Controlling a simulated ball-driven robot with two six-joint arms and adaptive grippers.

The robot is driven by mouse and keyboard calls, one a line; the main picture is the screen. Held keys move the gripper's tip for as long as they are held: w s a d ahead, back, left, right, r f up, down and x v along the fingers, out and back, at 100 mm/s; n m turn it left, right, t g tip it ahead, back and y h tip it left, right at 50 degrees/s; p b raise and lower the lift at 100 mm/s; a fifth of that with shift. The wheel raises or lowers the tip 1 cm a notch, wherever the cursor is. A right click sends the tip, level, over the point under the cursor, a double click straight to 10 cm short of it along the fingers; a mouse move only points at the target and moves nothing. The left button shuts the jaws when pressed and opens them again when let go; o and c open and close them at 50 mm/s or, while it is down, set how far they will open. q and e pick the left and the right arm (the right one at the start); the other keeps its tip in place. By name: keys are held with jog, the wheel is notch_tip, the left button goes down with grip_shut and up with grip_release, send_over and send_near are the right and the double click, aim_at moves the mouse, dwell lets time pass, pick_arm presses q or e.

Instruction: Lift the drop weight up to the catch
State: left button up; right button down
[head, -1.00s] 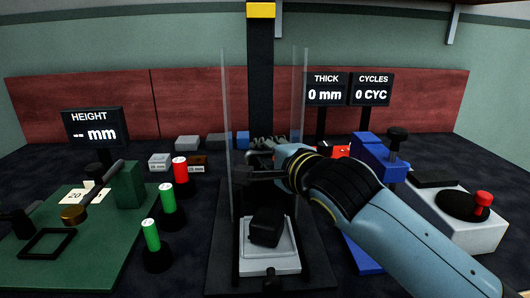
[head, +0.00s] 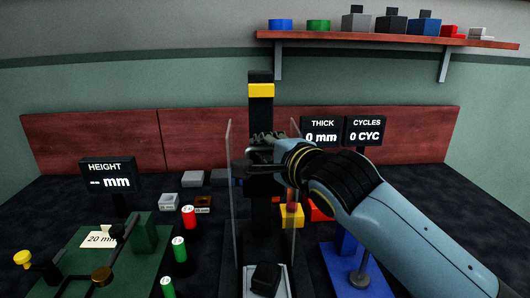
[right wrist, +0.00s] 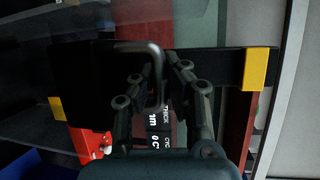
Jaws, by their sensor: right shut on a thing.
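The drop tower's black column (head: 259,113) stands upright at the middle of the head view, with a yellow band (head: 261,90) near its top. My right gripper (head: 262,153) is at the column's front, below the yellow band. It is shut on the dark handle (right wrist: 157,72) of the drop weight, which passes between the fingers in the right wrist view. The weight's body is mostly hidden by the gripper and the dark column. A small black block (head: 265,279) sits on the pale plate (head: 281,272) at the tower's foot, well below the gripper. My left gripper is not in view.
A clear guard panel (head: 230,190) stands close to the column. Red, yellow and blue parts crowd the right. A green board (head: 132,262) and several green and red cylinders stand left. A shelf (head: 390,40) hangs at the upper right. The height display (head: 107,174) reads dashes.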

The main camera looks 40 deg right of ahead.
notch_tip(320, 180, up, 6)
jog(key=p, duration=0.3)
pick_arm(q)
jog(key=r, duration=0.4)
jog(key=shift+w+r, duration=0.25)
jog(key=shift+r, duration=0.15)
pick_arm(e)
jog(key=c, duration=1.6)
grip_release()
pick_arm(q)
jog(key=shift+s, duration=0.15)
pick_arm(e)
jog(key=v, duration=1.2)
jog(key=shift+f, duration=0.2)
jog(key=shift+d+f, duration=0.1)
